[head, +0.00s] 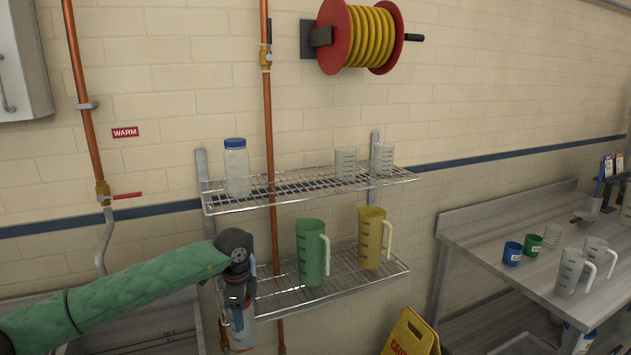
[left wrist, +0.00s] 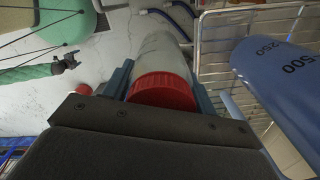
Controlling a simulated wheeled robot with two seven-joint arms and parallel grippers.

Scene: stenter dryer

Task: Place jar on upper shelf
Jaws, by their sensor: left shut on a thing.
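My left gripper (head: 240,292) is beside the left end of the lower wire shelf (head: 330,296), below the upper shelf (head: 300,187). It is shut on a pale jar with a red lid (left wrist: 163,90), which lies between the fingers in the left wrist view. In the head view the jar (head: 243,336) is partly hidden by the gripper. On the upper shelf a clear jar with a blue lid (head: 236,168) stands at the left and two clear beakers (head: 346,164) (head: 383,158) at the right. My right gripper is out of view.
Green (head: 311,252) and yellow (head: 371,238) jugs stand on the lower shelf. A blue jug (left wrist: 280,75) is close to the gripper's right in the wrist view. A copper pipe (head: 268,120) runs by the shelves. The upper shelf's middle is free.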

